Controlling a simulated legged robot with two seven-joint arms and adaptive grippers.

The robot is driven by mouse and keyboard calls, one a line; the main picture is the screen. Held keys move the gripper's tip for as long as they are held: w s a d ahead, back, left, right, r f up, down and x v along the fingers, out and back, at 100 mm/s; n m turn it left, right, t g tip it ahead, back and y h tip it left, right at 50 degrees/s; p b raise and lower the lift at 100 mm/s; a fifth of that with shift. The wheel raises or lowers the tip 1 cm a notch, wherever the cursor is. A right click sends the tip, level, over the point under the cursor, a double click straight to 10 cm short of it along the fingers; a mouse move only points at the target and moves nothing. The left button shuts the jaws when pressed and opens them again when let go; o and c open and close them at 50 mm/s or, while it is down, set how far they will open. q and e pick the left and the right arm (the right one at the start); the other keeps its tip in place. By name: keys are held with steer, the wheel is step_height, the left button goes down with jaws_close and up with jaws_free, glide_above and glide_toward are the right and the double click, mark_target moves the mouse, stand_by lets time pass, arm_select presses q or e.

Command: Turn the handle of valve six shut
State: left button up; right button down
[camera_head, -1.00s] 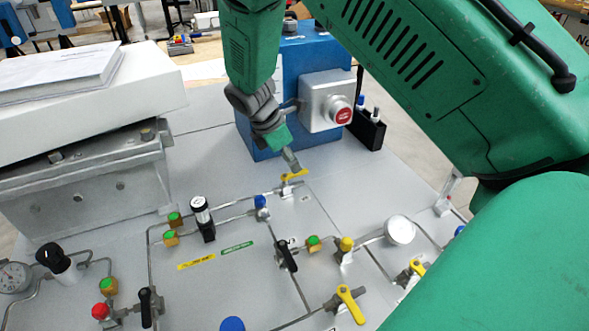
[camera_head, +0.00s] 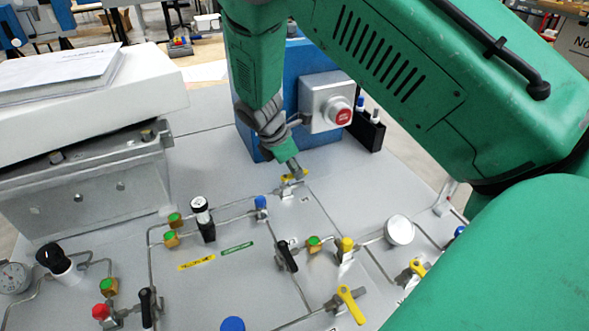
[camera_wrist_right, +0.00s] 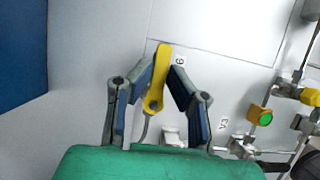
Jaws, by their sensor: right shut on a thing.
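The yellow handle of valve six (camera_wrist_right: 157,80) lies between the two fingers of my right gripper (camera_wrist_right: 158,88) in the wrist view. A small label beside it shows a 6 turned upside down. In the head view, my right gripper (camera_head: 294,172) reaches down from above at the back of the panel. Its fingers are shut on the yellow handle (camera_head: 287,178) and partly cover it. In the wrist view the handle's free end sticks out past the fingertips. My left gripper is not in view.
A blue box with a red button (camera_head: 341,112) stands just behind the handle. A black holder (camera_head: 367,134) is right of it. Tubing, a gauge (camera_head: 400,230), a black-handled valve (camera_head: 287,256) and another yellow handle (camera_head: 350,303) lie nearer. My green arm covers the right side.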

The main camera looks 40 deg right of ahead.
steer(key=m+p, duration=0.2)
steer(key=m+g+p, duration=0.1)
steer(key=shift+s+a+r+y, duration=0.15)
steer(key=shift+s+r+y, duration=0.1)
steer(key=shift+y, duration=0.15)
steer(key=m, duration=0.1)
steer(key=m+p, duration=0.1)
steer(key=m, duration=0.1)
steer(key=m+g+y+p, duration=0.1)
steer(key=shift+s+a+f+m, duration=0.1)
steer(key=shift+s+a+m, duration=0.2)
steer(key=shift+s+a, duration=0.05)
steer(key=m, duration=0.1)
steer(key=m+y+p, duration=0.1)
steer(key=m, duration=0.1)
steer(key=a+m+g+y+p, duration=0.1)
steer(key=m, duration=0.1)
steer(key=shift+s+a, duration=0.1)
steer(key=shift+s, duration=0.15)
steer(key=m+y, duration=0.1)
steer(key=m, duration=0.1)
steer(key=a+m, duration=0.1)
steer(key=m, duration=0.2)
steer(key=shift+w+y+p, duration=0.15)
steer(key=shift+y+p, duration=0.25)
steer(key=shift+a+m, duration=0.1)
steer(key=shift+m, duration=0.2)
